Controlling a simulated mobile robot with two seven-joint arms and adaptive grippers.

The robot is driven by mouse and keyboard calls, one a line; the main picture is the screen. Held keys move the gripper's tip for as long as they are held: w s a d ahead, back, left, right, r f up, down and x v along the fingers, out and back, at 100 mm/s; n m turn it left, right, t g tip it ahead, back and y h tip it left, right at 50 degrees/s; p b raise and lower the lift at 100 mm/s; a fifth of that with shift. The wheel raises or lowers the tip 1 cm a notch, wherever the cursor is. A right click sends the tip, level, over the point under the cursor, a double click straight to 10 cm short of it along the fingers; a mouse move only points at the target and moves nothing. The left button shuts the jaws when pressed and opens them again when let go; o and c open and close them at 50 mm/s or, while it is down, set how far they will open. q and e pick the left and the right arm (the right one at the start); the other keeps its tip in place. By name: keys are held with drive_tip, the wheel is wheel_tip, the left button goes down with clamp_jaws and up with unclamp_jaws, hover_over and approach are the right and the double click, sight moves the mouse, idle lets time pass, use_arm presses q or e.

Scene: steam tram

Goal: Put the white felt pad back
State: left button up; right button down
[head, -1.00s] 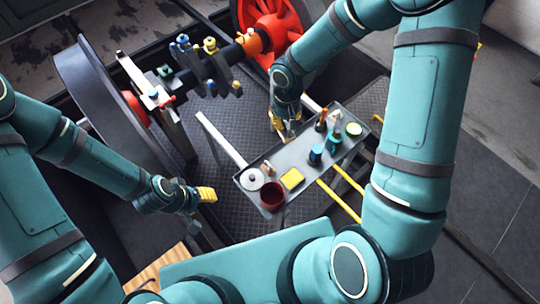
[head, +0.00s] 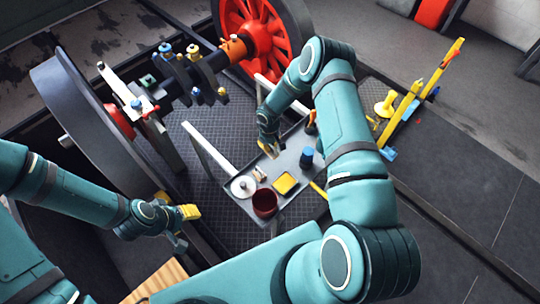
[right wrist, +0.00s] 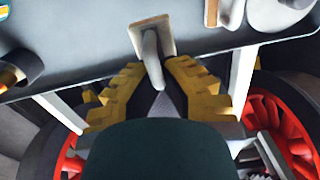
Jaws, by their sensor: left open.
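The white felt pad appears to be the tan plate with a pale tongue (right wrist: 152,50) in the right wrist view. My right gripper (right wrist: 155,66) has its yellow fingertips close around the tongue. In the head view, my right gripper (head: 268,150) is at the back edge of the grey tray (head: 228,196), and the piece is too small to make out. A similar tan and white piece (head: 260,173) lies on the tray, also seen in the right wrist view (right wrist: 224,12). My left gripper (head: 188,212) is open and empty, left of the tray.
The tray holds a white disc (head: 243,187), dark red cup (head: 265,203), yellow block (head: 285,183) and blue jar (head: 306,157). A dark wheel (head: 85,110) and an axle with fittings stand behind left. A red wheel (head: 262,30) is at the back.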

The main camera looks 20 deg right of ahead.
drive_tip(key=shift+f+b, duration=0.65)
drive_tip(key=shift+f, duration=2.15)
drive_tip(key=shift+r, duration=0.1)
drive_tip(key=c, duration=1.6)
unclamp_jaws()
drive_tip(key=o, duration=0.5)
drive_tip(key=shift+c, duration=0.2)
